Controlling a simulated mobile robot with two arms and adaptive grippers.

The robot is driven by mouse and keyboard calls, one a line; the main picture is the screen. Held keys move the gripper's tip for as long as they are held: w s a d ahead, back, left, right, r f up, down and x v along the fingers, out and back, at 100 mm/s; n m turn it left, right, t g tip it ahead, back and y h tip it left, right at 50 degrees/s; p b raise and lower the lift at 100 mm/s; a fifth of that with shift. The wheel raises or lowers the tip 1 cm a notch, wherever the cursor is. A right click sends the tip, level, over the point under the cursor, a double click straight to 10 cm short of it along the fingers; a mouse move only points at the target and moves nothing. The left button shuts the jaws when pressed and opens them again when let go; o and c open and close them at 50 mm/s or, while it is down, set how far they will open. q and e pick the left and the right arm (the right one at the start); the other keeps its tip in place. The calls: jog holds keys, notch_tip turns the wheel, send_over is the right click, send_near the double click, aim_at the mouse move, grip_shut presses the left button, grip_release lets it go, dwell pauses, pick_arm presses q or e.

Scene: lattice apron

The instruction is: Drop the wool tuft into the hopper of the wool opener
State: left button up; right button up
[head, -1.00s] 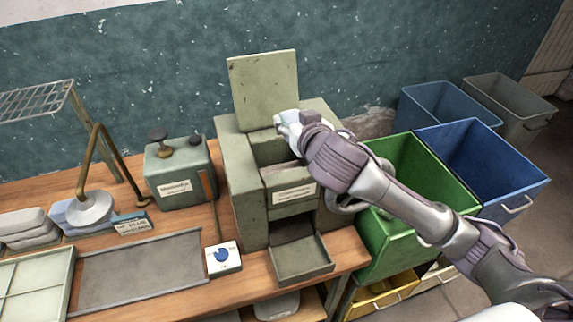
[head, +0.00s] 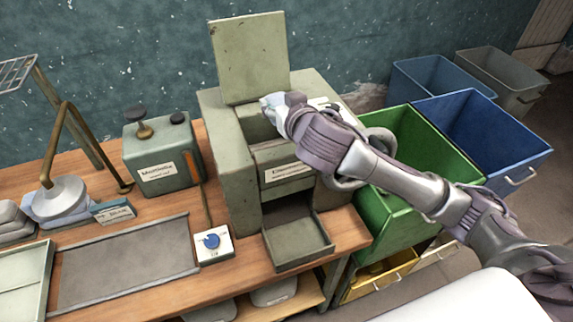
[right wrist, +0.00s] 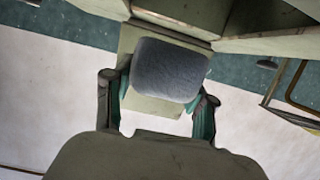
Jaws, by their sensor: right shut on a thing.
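The wool opener (head: 234,185) is a grey-green machine on the bench. Its square lid (head: 248,57) stands up open, and the hopper opening (head: 257,127) shows below it. My right gripper (head: 276,108) is at the hopper's top, by the foot of the lid, and partly hides the opening. In the right wrist view it is shut on the wool tuft (right wrist: 170,68), a rounded blue-grey pad held between the two fingers. In the head view only a small pale part shows at the fingertips. My left gripper is not in view.
An open tray (head: 297,246) juts from the machine's front.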

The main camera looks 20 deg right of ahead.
jog(key=shift+r, duration=0.1)
jog(key=shift+s, duration=0.1)
jog(key=o, duration=0.9)
jog(key=shift+o, duration=0.3)
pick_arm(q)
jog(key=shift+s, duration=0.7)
pick_arm(e)
jog(key=v, duration=0.7)
jog(key=shift+s+r, duration=0.15)
jog(key=shift+s, duration=0.1)
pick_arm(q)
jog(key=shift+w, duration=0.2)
